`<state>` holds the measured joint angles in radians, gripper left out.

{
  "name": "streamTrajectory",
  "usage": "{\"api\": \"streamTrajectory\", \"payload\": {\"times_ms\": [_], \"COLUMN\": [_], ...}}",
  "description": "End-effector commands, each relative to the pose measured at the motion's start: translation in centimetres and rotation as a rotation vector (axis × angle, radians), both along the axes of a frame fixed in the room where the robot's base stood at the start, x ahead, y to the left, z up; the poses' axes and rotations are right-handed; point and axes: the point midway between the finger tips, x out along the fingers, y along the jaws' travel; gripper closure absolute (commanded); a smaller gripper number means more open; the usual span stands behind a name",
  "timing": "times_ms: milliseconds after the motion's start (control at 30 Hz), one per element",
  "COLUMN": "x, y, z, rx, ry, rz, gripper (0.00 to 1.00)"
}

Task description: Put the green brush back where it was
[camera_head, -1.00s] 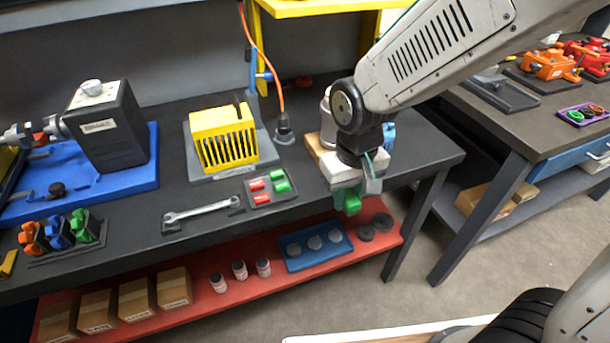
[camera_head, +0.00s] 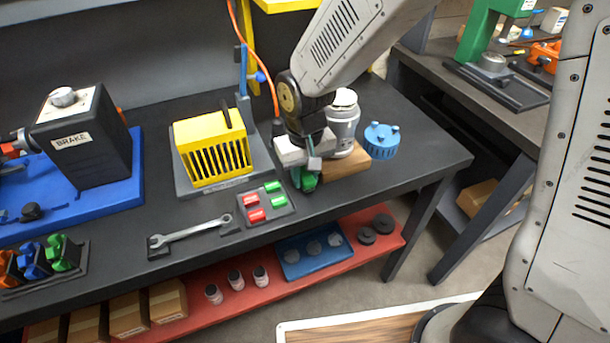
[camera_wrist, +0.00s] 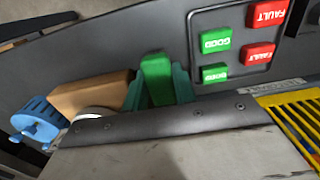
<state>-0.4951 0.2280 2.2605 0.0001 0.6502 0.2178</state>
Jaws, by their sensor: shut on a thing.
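My gripper (camera_head: 306,178) is shut on a bright green piece, which I take to be the green brush (camera_wrist: 157,78). The gripper hangs over the bench between the tag tray and a wooden block. In the wrist view the green piece stands between the teal fingers of my gripper (camera_wrist: 160,90); its lower part is hidden. A rack (camera_head: 46,270) at the front left of the bench holds orange, blue and green pieces. Whether the held piece touches the bench I cannot tell.
A tray (camera_head: 266,204) of red and green tags lies left of my gripper. A wooden block (camera_head: 345,166), a grey motor (camera_head: 344,122) and a blue knobbed part (camera_head: 381,141) stand to its right. A yellow cage (camera_head: 213,150) and a wrench (camera_head: 190,232) are further left.

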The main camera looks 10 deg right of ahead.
Motion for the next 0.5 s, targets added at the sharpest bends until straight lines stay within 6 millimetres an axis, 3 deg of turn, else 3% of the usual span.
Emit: {"api": "streamTrajectory", "payload": {"times_ms": [100,467,500], "x": [-0.06,-0.06,-0.05], "y": [0.13,0.13,0.13], "z": [-1.47,-1.82,-1.76], "rx": [-0.001,0.0,0.0], "ry": [0.002,0.001,0.0], "rz": [0.002,0.003,0.003], "gripper": [0.94,0.94,0.64]}}
